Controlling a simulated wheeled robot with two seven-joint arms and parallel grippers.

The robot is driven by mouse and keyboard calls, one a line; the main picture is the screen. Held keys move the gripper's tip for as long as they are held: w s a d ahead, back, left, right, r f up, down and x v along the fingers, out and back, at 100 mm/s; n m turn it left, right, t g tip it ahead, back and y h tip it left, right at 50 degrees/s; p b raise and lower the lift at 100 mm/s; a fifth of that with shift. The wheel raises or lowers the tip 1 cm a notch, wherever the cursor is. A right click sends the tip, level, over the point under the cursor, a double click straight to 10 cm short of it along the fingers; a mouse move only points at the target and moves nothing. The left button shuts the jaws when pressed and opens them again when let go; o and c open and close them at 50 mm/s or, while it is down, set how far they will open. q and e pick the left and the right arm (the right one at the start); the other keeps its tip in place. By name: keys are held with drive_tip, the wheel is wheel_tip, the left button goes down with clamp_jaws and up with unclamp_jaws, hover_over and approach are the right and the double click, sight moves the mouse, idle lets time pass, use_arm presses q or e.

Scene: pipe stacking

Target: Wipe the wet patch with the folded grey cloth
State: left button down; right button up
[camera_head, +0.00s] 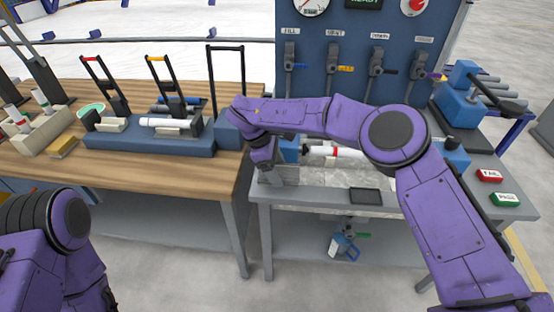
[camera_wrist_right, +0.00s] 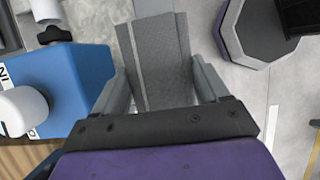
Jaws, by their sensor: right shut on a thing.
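My right gripper (camera_head: 272,174) hangs over the left end of the grey bench, pointing down. In the right wrist view the gripper (camera_wrist_right: 161,82) is shut on the folded grey cloth (camera_wrist_right: 155,50), which sits between its two fingers. In the head view the cloth is hard to tell apart from the grey fingers. A pale, mottled, shiny area on the bench top (camera_head: 335,177), right of the gripper, looks like the wet patch; my right arm hides part of it. My left arm shows at the lower left, but its gripper is out of view.
A dark flat pad (camera_head: 366,196) lies at the front edge. A wooden table (camera_head: 150,165) with a blue rack (camera_head: 140,143) stands left.

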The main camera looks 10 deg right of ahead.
drive_tip(key=shift+r+p, duration=0.35)
drive_tip(key=shift+r, duration=0.8)
